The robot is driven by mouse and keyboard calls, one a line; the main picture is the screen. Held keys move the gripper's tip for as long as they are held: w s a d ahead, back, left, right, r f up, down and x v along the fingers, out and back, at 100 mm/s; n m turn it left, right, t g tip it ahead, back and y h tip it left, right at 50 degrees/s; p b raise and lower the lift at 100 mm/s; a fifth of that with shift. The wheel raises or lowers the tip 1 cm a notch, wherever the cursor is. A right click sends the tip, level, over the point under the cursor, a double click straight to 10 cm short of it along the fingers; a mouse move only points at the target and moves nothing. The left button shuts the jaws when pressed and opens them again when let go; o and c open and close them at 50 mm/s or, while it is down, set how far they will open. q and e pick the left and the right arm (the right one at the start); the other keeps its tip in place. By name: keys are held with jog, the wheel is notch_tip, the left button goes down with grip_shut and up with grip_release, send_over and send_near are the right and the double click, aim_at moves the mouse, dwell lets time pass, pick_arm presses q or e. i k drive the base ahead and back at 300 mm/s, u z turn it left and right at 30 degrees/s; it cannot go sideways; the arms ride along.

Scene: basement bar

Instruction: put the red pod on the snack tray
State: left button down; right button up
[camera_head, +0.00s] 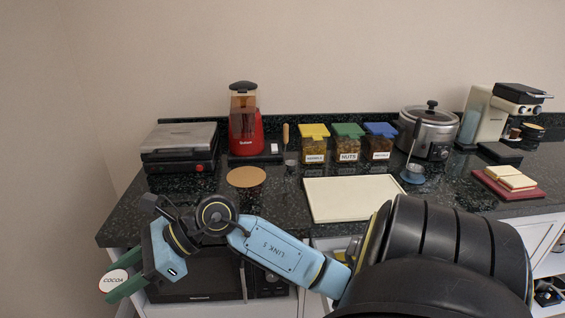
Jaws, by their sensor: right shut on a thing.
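My right gripper (123,284) is at the lower left, in front of the counter and lower in the picture than its top. Its green fingers are shut on the red pod (114,281), which shows a white round face marked COCOA and a thin red rim. Most of the pod's side is hidden. The pale flat tray (350,197), which looks like the snack tray, lies empty in the middle of the dark counter, well to the right of the gripper. My forearm passes in front of the counter's front edge. My left gripper is not in view.
On the counter (285,205) stand a grill (178,146), a red popcorn machine (246,133), a round cork mat (246,177), several labelled jars (347,149), a slow cooker (431,128) and a coffee machine (490,115). Sandwiches lie on a red board (528,193). A microwave (200,283) sits below.

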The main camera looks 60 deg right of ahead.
aim_at(338, 196)
jog(key=z, duration=1.1)
jog(key=i, duration=0.95)
jog(key=z, duration=0.95)
